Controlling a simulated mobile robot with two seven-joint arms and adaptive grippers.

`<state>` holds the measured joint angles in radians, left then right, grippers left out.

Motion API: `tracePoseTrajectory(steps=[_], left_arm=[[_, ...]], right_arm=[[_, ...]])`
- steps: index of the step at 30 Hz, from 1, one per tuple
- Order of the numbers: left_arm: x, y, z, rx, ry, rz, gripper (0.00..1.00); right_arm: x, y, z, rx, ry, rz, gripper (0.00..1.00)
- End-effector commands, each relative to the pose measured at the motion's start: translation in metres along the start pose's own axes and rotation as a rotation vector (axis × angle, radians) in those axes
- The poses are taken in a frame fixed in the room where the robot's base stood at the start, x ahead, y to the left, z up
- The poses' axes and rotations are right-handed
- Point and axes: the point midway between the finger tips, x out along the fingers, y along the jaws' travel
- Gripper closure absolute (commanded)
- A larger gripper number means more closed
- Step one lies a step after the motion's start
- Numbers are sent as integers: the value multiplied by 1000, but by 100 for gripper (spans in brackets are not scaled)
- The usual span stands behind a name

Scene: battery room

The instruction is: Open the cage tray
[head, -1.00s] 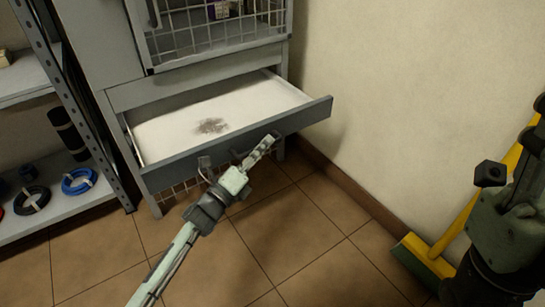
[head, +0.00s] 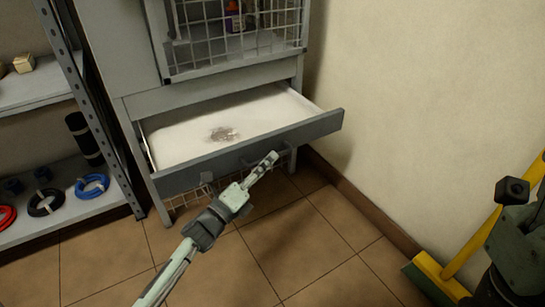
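The cage tray (head: 178,138) is a grey-fronted drawer with a pale inside and a dark smudge on its floor. It is pulled well out of the grey cabinet (head: 118,60), below the wire-mesh cage door (head: 235,45). My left gripper (head: 238,175) is in front of the tray's front panel (head: 225,160), with its fingers spread and nothing between them. One finger overlaps the panel's lower edge in the picture; I cannot tell whether it touches. My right arm is at the right edge, and its gripper's fingers do not show clearly.
A metal shelf (head: 40,97) with cable coils (head: 92,186) and a black roll (head: 84,138) stands at left. A yellow and green broom (head: 438,277) leans by the right wall (head: 430,90). The tiled floor (head: 310,235) before the tray is clear.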

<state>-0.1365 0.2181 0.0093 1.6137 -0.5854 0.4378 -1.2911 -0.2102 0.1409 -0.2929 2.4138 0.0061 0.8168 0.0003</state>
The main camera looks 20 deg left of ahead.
Motion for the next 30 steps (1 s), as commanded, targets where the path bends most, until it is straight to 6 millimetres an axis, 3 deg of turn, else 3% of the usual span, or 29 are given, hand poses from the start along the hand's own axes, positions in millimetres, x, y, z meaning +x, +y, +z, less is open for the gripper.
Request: tracePoseTrajectory(steps=[6,12,18,30], left_arm=[[-50,1,-1,-1,0,4,80],[-82,1,0,-1,0,2,80],[-94,0,0,0,0,0,80],[-94,0,0,0,0,0,80]], right_arm=[[0,0,0,0,1,1,60],[0,0,0,0,1,1,60],[0,0,0,0,1,2,60],[1,0,0,-1,1,2,60]])
